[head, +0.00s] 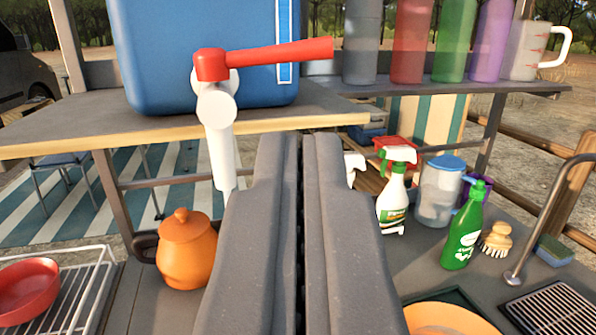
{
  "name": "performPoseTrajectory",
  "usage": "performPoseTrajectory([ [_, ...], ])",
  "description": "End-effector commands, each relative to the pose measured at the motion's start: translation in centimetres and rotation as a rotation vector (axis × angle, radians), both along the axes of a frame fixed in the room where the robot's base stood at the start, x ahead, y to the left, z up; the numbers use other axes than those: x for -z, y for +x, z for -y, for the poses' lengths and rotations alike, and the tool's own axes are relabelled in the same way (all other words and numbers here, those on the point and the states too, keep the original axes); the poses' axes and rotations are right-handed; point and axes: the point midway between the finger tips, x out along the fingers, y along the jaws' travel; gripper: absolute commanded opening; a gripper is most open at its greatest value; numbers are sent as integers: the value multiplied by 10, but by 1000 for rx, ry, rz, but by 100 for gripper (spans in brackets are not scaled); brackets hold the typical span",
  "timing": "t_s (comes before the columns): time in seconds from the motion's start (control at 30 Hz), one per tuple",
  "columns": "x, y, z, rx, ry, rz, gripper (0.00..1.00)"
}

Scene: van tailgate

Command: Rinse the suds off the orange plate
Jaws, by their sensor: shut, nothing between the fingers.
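The orange plate (445,318) is at the bottom right, cut off by the picture edge. Pale patches show on its visible inner part; I cannot tell whether they are suds. It sits in or over a dark green-rimmed basin (468,297). A blue water container (200,50) stands on the shelf, with a white tap (216,130) and a red lever (270,58) pointing right. My gripper (299,145) is shut and empty, in front of the shelf, right of the tap spout and below the lever. It hides part of the counter behind it.
An orange lidded pot (187,250) stands left of my gripper. A rack (85,290) with a red bowl (25,288) is at the left. Right are a spray bottle (394,195), green bottle (463,230), brush (497,240) and curved metal faucet (545,220). The shelf edge (100,143) crosses ahead.

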Motion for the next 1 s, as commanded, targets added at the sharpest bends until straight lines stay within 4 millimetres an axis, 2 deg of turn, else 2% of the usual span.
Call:
performPoseTrajectory([
  [0.2,-7,35,-1,1,0,1,0],
  [0.6,-17,87,-3,1,0,0,0],
  [0.8,-19,99,-5,-4,-1,-3,0],
  [1.0,-21,102,-5,-3,-1,-1,0],
])
